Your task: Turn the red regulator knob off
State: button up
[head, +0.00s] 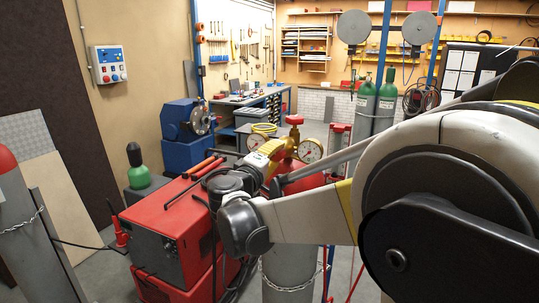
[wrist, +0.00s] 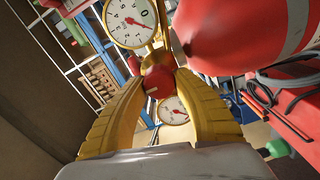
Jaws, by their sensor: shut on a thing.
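In the wrist view, the yellow fingers of my gripper (wrist: 158,76) are closed around the red regulator knob (wrist: 158,83), one finger on each side. A white-faced gauge (wrist: 131,22) shows above the knob and a second gauge (wrist: 173,110) shows between the fingers. The red cylinder (wrist: 240,32) is close on the right. In the head view, my gripper (head: 266,156) reaches the brass regulator (head: 285,148) on the cylinder (head: 290,267). A red valve handle (head: 294,119) stands on top. The gripped knob cannot be made out in the head view.
A red welding machine (head: 172,245) with black cables stands left of the cylinder. Another chained grey cylinder (head: 30,235) is at far left. Green-topped cylinders (head: 364,100) and a blue workbench (head: 262,98) are behind. Some floor shows between the left cylinder and the machine.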

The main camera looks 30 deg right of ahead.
jog(key=o, duration=1.2)
jog(key=shift+d, duration=0.1)
jog(key=v, duration=1.2)
